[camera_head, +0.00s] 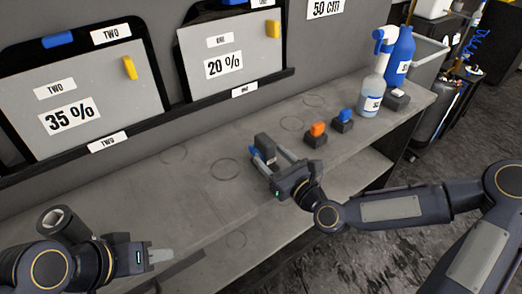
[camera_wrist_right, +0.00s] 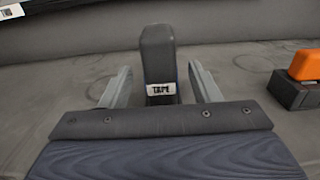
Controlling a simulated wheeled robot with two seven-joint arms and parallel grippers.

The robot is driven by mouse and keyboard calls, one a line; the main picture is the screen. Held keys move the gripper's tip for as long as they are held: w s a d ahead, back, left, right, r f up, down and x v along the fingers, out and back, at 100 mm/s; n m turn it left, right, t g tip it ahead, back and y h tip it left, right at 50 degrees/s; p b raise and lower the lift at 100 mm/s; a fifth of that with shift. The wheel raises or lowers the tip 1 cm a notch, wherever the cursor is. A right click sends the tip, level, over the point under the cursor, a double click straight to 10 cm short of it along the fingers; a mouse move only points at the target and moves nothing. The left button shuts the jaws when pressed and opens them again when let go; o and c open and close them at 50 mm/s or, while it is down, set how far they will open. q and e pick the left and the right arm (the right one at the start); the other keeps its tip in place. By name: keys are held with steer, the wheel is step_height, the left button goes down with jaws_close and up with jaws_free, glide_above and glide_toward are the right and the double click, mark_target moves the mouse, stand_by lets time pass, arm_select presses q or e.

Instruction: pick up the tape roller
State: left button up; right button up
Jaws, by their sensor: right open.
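The tape roller (camera_head: 264,143) is a dark grey upright block on the grey shelf, with a bit of blue low beside it. In the right wrist view the tape roller (camera_wrist_right: 158,50) carries a white label reading TAPE. My right gripper (camera_head: 271,158) is open, with one finger on each side of the roller. In the right wrist view the fingers of my right gripper (camera_wrist_right: 160,88) stand apart, with visible gaps to the roller. My left gripper (camera_head: 160,256) is at the lower left, away from the roller; its finger gap is hard to make out.
An orange-topped tool (camera_head: 317,130) and a blue-topped tool (camera_head: 343,120) stand right of the roller. Spray bottles (camera_head: 371,98) stand farther right. Tint panels marked 35 % (camera_head: 75,95) and 20 % (camera_head: 232,55) lean behind. The shelf (camera_head: 190,195) left of the roller is clear.

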mark_target(260, 144)
steer(key=x, duration=0.5)
steer(key=shift+r+p, duration=0.2)
steer(key=shift+p, duration=0.1)
steer(key=shift+w+a, duration=0.25)
steer(key=shift+w, duration=0.15)
steer(key=c, duration=1.1)
steer(key=shift+c, duration=0.4)
steer(key=shift+r, duration=0.1)
